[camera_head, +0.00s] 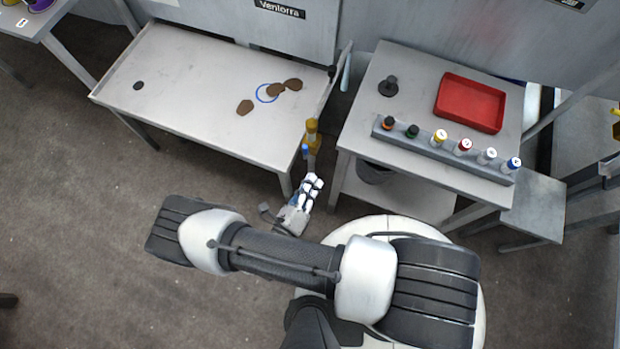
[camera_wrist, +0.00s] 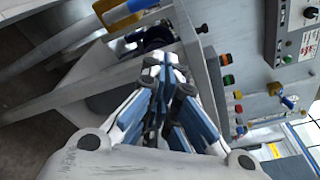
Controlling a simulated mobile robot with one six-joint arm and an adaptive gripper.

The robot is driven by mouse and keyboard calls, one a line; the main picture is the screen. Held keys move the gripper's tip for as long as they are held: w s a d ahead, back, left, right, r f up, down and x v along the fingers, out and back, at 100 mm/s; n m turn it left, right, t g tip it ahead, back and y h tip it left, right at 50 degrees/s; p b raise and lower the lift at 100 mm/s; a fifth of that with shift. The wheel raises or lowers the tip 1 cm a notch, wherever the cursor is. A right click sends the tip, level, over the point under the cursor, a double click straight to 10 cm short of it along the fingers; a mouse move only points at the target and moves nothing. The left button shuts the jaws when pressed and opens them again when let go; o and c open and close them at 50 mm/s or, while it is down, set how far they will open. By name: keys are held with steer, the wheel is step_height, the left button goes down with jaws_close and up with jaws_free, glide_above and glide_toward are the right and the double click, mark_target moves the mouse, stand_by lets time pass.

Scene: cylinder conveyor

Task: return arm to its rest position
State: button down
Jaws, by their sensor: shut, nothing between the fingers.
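My gripper (camera_head: 314,183) is in the head view, in the gap between the left table and the right table, near their front legs. It is shut with nothing in it. In the wrist view my gripper (camera_wrist: 166,68) also shows its white and blue fingers closed together. My arm stretches across the lower middle of the head view, bent, with its forearm lying left to right. No object is in contact with the fingers as far as I can see.
The left table (camera_head: 200,75) bears brown flat pieces (camera_head: 245,107) and a blue ring. The right table (camera_head: 410,70) bears a red tray (camera_head: 470,103) and a grey rack (camera_head: 450,160) of several coloured-cap cylinders. A yellow part (camera_head: 312,130) stands close beyond my gripper.

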steer(key=shift+v, duration=0.85)
steer(key=w+d+r+m+g+h, duration=0.15)
steer(key=d+r+m+g, duration=0.25)
steer(key=r+m+g, duration=0.55)
steer(key=w+d+r+m+g+h, duration=0.1)
steer(key=w+d+r+m+g, duration=0.3)
steer(key=r+m, duration=0.95)
steer(key=s+d+r+m+t+y, duration=0.1)
steer(key=s+d+r+m+y, duration=0.1)
steer(key=r+m, duration=0.4)
steer(key=s+d+r+m+t+y, duration=0.1)
steer(key=s+d+r+m+y, duration=0.1)
steer(key=s+r+m+y, duration=0.3)
steer(key=s+d+r+m+t+y, duration=0.1)
steer(key=s+d+r+m+y, duration=0.2)
steer(key=r+m, duration=0.4)
steer(key=v, duration=0.2)
steer(key=shift+s+r, duration=0.2)
steer(key=shift+r, duration=0.1)
